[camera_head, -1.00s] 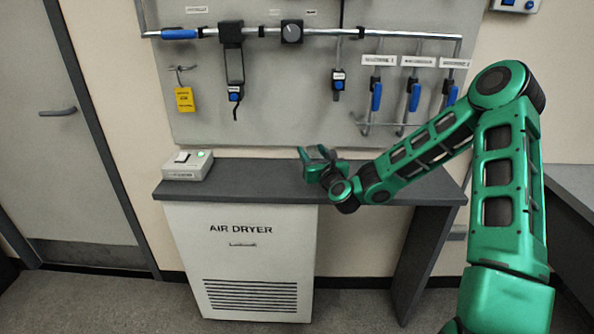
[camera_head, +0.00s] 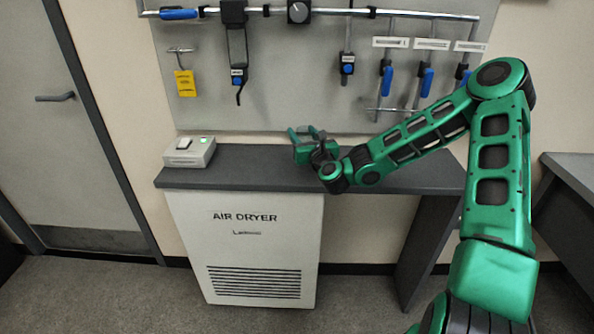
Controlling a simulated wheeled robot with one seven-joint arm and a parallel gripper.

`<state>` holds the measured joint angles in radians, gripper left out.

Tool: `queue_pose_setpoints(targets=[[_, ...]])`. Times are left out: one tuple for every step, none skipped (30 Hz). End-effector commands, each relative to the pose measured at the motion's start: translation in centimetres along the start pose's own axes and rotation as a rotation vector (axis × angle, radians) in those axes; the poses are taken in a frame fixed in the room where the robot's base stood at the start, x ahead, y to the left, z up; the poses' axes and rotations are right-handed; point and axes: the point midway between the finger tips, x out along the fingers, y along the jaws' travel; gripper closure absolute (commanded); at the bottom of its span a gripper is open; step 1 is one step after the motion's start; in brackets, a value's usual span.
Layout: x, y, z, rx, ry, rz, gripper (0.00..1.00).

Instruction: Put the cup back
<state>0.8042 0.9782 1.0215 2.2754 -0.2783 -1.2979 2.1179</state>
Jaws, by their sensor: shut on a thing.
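My gripper (camera_head: 304,138) is held above the back part of the grey bench top (camera_head: 235,172), in front of the wall panel. It is small in the view, with its fingers pointing up and to the left. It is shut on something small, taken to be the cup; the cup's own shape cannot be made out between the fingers. No other cup shows clearly.
A white box with a green light (camera_head: 190,152) stands on the bench's left end. The air dryer (camera_head: 248,245) is below the bench. Pipework (camera_head: 330,12) with blue-handled valves (camera_head: 427,82) and a yellow tag (camera_head: 185,83) is on the panel. The bench between box and gripper is clear.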

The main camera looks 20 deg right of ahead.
Motion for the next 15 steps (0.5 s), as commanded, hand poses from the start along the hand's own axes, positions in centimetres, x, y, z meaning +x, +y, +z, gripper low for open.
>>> queue_pose_setpoints(targets=[[0.0, 0.7, -0.2, 0.012, 0.003, 0.005, 0.78], [0.0, 1.1, -0.1, 0.013, 0.003, 0.007, 0.78], [0.0, 1.7, -0.1, 0.013, 0.003, 0.012, 0.78], [0.0, 2.2, -0.1, 0.012, 0.003, 0.015, 0.78], [0.0, 2.5, 0.0, 0.012, 0.002, 0.016, 0.78], [0.0, 3.1, 0.1, 0.012, 0.002, 0.019, 0.78], [0.0, 3.5, 0.1, 0.012, 0.002, 0.021, 0.78], [0.0, 3.8, 0.2, 0.013, 0.002, 0.022, 0.78], [0.0, 4.4, 0.3, 0.013, 0.002, 0.026, 0.78], [0.0, 4.8, 0.3, 0.013, 0.002, 0.028, 0.78], [0.0, 5.2, 0.4, 0.012, 0.003, 0.03, 0.78], [-0.1, 5.8, 0.5, 0.011, 0.003, 0.033, 0.78], [-0.1, 6.2, 0.6, 0.011, 0.003, 0.034, 0.78], [-0.1, 6.7, 0.7, 0.011, 0.003, 0.036, 0.78], [-0.1, 7.3, 0.9, 0.012, 0.004, 0.038, 0.78]])
